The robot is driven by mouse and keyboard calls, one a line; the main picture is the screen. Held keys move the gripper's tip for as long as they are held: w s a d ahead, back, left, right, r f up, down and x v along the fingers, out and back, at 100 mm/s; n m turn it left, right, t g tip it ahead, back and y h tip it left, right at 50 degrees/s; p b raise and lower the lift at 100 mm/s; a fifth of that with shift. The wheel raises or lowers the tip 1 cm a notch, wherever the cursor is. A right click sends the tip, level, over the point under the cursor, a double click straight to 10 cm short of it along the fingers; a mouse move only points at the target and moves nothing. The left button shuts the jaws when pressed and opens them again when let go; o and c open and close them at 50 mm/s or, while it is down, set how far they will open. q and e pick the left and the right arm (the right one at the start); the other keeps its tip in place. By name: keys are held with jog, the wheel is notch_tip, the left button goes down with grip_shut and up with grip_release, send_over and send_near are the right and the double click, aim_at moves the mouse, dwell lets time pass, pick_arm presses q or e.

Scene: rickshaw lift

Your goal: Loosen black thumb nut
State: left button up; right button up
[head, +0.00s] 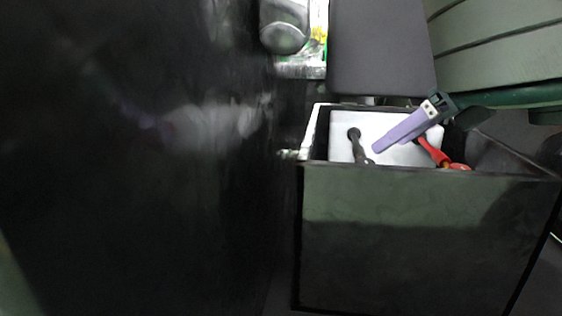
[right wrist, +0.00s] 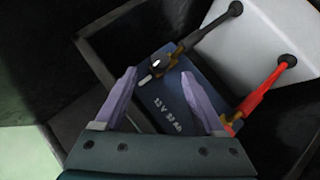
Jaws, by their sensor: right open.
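The nut is not clearly visible there. My left gripper is not in view.
The dark-walled box (head: 420,235) surrounds the battery. A white block (head: 342,121) inside carries a black cable (head: 354,134) and a red cable (head: 430,150). The red clamp (right wrist: 236,119) is close beside the right finger. A large dark surface (head: 140,170) fills the left.

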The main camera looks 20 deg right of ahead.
aim_at(367, 160)
jog(key=b+x, duration=0.3)
jog(key=x, duration=0.3)
jog(key=shift+w+f, duration=0.1)
jog(key=shift+f, duration=0.25)
jog(key=shift+w+a+f+b, duration=0.15)
jog(key=shift+w+f+b, duration=0.2)
jog(key=shift+w, duration=0.25)
jog(key=shift+c, duration=0.4)
jog(key=c, duration=0.3)
grip_shut()
